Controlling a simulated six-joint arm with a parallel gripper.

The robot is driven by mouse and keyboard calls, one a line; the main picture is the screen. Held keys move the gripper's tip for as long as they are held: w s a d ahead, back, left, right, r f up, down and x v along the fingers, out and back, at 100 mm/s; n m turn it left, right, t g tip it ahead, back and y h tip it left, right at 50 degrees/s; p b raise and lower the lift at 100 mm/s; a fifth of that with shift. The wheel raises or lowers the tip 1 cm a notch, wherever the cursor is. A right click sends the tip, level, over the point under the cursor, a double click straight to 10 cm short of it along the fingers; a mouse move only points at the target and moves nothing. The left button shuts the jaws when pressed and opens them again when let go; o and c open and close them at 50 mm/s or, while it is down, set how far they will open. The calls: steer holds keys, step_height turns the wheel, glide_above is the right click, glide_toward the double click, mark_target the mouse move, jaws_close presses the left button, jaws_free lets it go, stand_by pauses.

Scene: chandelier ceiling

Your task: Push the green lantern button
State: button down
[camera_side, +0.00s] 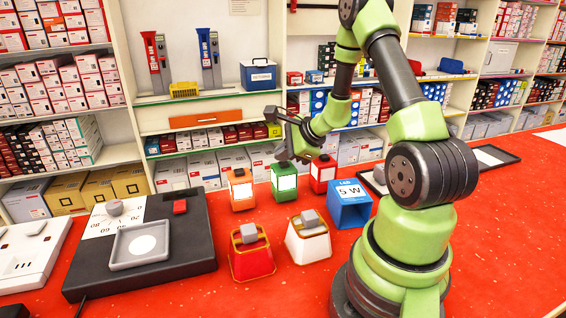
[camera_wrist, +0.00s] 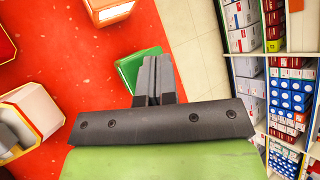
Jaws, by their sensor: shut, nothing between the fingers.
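The green lantern (camera_side: 284,184) stands on the red table toward the back, with a pale lit panel facing the side camera. Its green top also shows in the wrist view (camera_wrist: 130,68), partly covered by my fingers. My gripper (camera_side: 283,155) is shut and empty, pointing down just above the lantern's top. The closed grey fingers show in the wrist view (camera_wrist: 154,68), overlapping the lantern's edge. The button is not clearly visible, and I cannot tell whether the fingertips touch the lantern.
An orange lantern (camera_side: 241,192) stands left of the green one and a red lantern (camera_side: 322,174) right. A black scale (camera_side: 185,253) lies left. Stocked shelves line the back.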

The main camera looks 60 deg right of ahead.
mark_target(284, 164)
steer(key=shift+r, duration=0.5)
steer(key=shift+r, duration=0.1)
steer(key=shift+r, duration=2.9)
steer(key=a+r+n+y, duration=0.2)
steer(key=a+r+n, duration=0.3)
steer(key=a, duration=0.3)
steer(key=a+r+n+y, duration=0.2)
steer(key=a+r+n, duration=0.25)
steer(key=a, duration=0.25)
steer(key=s+a+r+n+g+h, duration=0.1)
steer(key=s+a+r+n+g, duration=0.1)
steer(key=s+a+n, duration=0.6)
steer(key=s+r+n, duration=0.1)
steer(key=s+n, duration=0.5)
steer(key=shift+a+r+h, duration=0.2)
steer(key=shift+a+h, duration=0.1)
steer(key=shift+a, duration=0.05)
